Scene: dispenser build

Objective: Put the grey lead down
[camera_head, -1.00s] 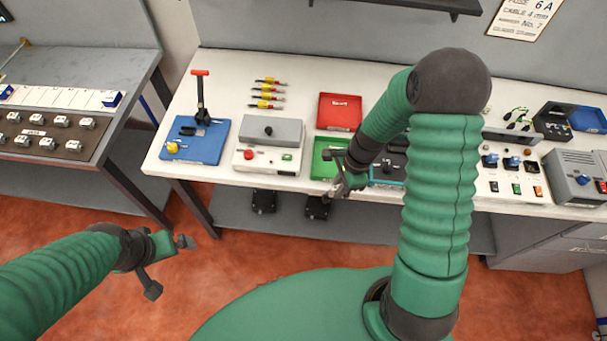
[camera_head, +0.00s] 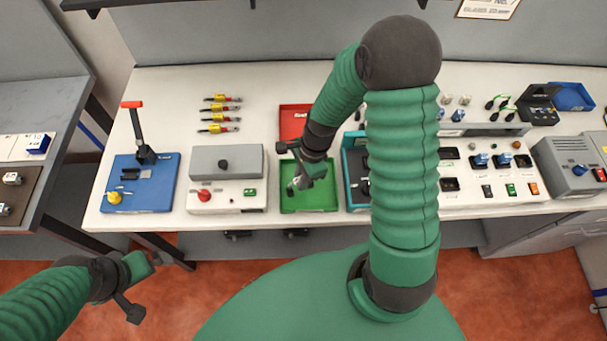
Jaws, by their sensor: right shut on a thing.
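My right gripper (camera_head: 297,170) is over the green tray (camera_head: 322,199), pointing down toward its left part. It is shut on a small greyish thing that I take for the grey lead (camera_head: 297,187); the fingers and arm hide most of it. I cannot tell whether the lead touches the tray floor. My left gripper (camera_head: 145,285) hangs in front of the bench at lower left, apart from everything, its fingers spread and empty.
A red tray (camera_head: 294,112) lies behind the green one, a teal-edged tray (camera_head: 350,175) to its right. A grey-lidded box (camera_head: 222,165) and a blue lever press board (camera_head: 150,195) stand to the left. Several yellow-red leads (camera_head: 220,117) lie behind. My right arm hides part of the bench.

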